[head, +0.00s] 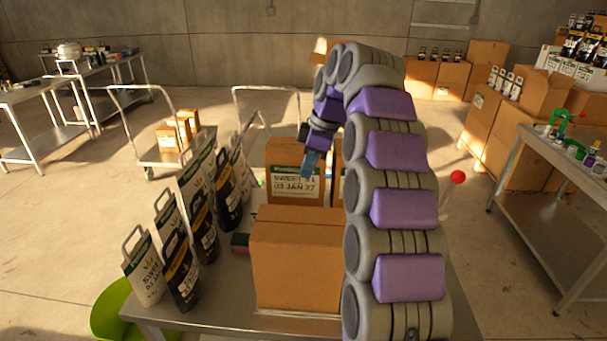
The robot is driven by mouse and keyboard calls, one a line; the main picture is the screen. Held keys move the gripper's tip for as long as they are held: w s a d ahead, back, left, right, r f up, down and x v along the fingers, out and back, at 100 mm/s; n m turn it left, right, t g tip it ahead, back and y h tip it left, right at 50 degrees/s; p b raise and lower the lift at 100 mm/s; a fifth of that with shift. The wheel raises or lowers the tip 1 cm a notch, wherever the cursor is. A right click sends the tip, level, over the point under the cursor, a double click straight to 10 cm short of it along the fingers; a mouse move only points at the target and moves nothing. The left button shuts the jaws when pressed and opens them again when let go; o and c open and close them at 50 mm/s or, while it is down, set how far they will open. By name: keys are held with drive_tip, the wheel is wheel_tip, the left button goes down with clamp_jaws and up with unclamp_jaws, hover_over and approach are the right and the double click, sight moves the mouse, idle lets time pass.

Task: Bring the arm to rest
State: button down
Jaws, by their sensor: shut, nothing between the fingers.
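My arm rises from the lower right of the head view and bends over at the top, in front of the metal table (207,322). My gripper (309,165) hangs from it, pointing down, and is shut and empty. It appears above the table, in front of a brown box with a printed label (297,180); I cannot tell the gap between them. A closed cardboard box (297,262) stands nearer on the table. My arm hides part of the table's right side.
Several white and black bags (180,262) stand along the table's left side. A red ball on a stick (457,177) rises right of my arm. A green bin (115,310) sits at lower left. Another metal table (560,190) and stacked boxes stand at right. Open floor lies at left.

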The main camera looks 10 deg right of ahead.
drive_tip(key=s+a+m+g, duration=0.1)
drive_tip(key=s+a+m, duration=0.25)
drive_tip(key=s, duration=0.75)
drive_tip(key=s+f+m+h, duration=0.1)
drive_tip(key=s+f+m, duration=0.2)
drive_tip(key=s, duration=0.8)
drive_tip(key=s+d+f+m+g+h+b, duration=0.1)
drive_tip(key=s+f+m, duration=0.3)
drive_tip(key=s+f, duration=0.4)
drive_tip(key=s+f+m+g, duration=0.1)
drive_tip(key=s+f+m, duration=0.2)
drive_tip(key=s, duration=1.1)
drive_tip(key=shift+s+d+f+h+b, duration=0.3)
drive_tip(key=shift+d+f+h, duration=0.1)
drive_tip(key=shift+f, duration=0.75)
drive_tip(key=shift+d+m, duration=0.25)
